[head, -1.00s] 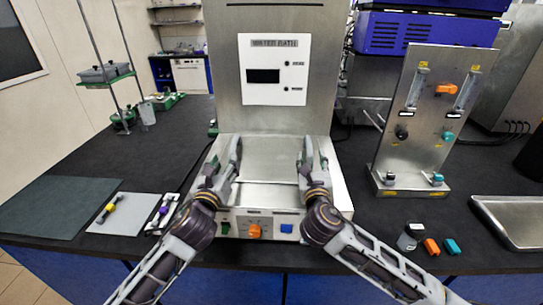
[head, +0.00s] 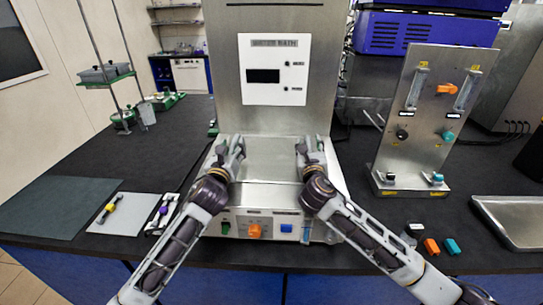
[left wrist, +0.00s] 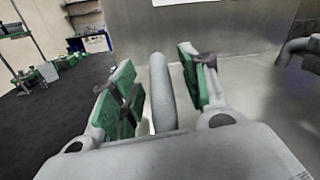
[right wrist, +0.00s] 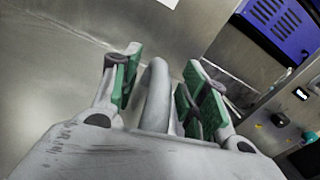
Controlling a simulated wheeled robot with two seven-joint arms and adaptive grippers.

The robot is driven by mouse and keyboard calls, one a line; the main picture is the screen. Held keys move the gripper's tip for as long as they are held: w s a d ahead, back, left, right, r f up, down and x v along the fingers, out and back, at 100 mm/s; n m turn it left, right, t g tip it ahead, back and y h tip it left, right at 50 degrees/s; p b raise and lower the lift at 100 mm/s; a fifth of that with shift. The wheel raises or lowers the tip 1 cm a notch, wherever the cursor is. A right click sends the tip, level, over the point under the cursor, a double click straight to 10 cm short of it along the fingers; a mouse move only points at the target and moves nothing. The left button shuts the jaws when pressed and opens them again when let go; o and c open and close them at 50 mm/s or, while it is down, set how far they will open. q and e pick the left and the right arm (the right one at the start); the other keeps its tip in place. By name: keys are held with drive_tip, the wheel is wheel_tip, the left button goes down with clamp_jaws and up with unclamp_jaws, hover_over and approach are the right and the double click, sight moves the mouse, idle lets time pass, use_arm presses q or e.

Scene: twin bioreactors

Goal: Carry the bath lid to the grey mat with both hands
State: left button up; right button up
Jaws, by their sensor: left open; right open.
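The bath lid (head: 268,160) is a flat steel plate lying on top of the water bath (head: 262,243). My left gripper (head: 231,148) is open at the lid's left side. In the left wrist view its green-padded fingers stand either side of a grey handle bar (left wrist: 162,92), with gaps. My right gripper (head: 310,148) is open at the right side. In the right wrist view a grey bar (right wrist: 156,92) stands between its fingers. A large dark grey mat (head: 55,206) lies at the far left of the bench, bare.
A smaller light grey sheet (head: 125,222) holds a yellow-and-black item (head: 109,209). Beside it is a white holder with a purple part (head: 163,211). The bath's tall steel panel (head: 225,60) stands behind the lid. A valve panel (head: 425,120) and a steel tray (head: 515,220) are to the right.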

use_arm(q)
drive_tip(key=shift+w, duration=0.15)
use_arm(e)
drive_tip(key=shift+w, duration=0.15)
use_arm(q)
clamp_jaws()
use_arm(e)
clamp_jaws()
use_arm(q)
drive_tip(key=shift+r, duration=0.1)
use_arm(e)
drive_tip(key=shift+r, duration=0.1)
